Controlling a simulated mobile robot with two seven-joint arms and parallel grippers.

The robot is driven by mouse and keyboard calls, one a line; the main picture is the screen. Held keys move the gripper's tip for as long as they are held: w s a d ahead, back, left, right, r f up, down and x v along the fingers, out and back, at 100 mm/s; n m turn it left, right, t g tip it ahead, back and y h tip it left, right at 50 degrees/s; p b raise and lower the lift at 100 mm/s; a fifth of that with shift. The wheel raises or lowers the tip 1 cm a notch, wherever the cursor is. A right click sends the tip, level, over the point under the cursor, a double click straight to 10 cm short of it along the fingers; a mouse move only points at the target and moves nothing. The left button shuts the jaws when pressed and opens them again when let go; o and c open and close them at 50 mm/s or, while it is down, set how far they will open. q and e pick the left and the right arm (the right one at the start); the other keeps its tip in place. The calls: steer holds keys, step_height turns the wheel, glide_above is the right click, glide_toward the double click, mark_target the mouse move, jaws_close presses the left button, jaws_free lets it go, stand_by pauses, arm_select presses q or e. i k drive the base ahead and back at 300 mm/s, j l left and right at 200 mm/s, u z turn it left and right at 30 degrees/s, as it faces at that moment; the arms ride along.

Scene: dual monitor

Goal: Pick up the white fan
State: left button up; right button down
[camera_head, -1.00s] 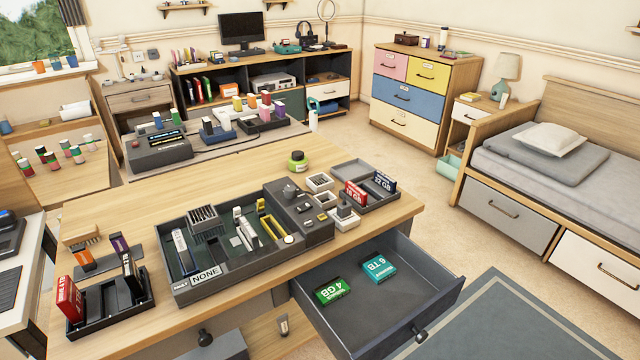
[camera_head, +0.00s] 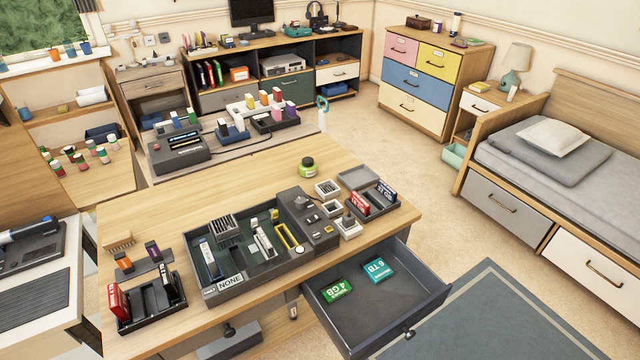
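A small white upright object with a teal ring at its top (camera_head: 322,113) stands behind the near desk, at the right end of the low grey surface. It may be the white fan, but it is too small to be sure. No other clear white fan shows. Neither of my grippers is in the head view.
The near wooden desk (camera_head: 170,205) carries a dark parts tray (camera_head: 228,292), a black holder and small boxes. Its drawer (camera_head: 400,322) is pulled out, with green and teal boxes inside. Carpet (camera_head: 385,160) is clear between desk, dresser (camera_head: 412,80) and bed (camera_head: 503,207).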

mark_target(327, 189)
steer(key=i+l+u, duration=0.25)
steer(key=l+u, duration=0.2)
steer(key=l, duration=0.2)
steer(key=i+l+u, duration=0.25)
steer(key=l+u, duration=0.25)
steer(key=l, duration=0.2)
steer(key=i+l, duration=0.1)
steer(key=l, duration=0.65)
steer(key=i+l+u, duration=0.1)
steer(key=l, duration=1.35)
steer(key=i+u, duration=0.05)
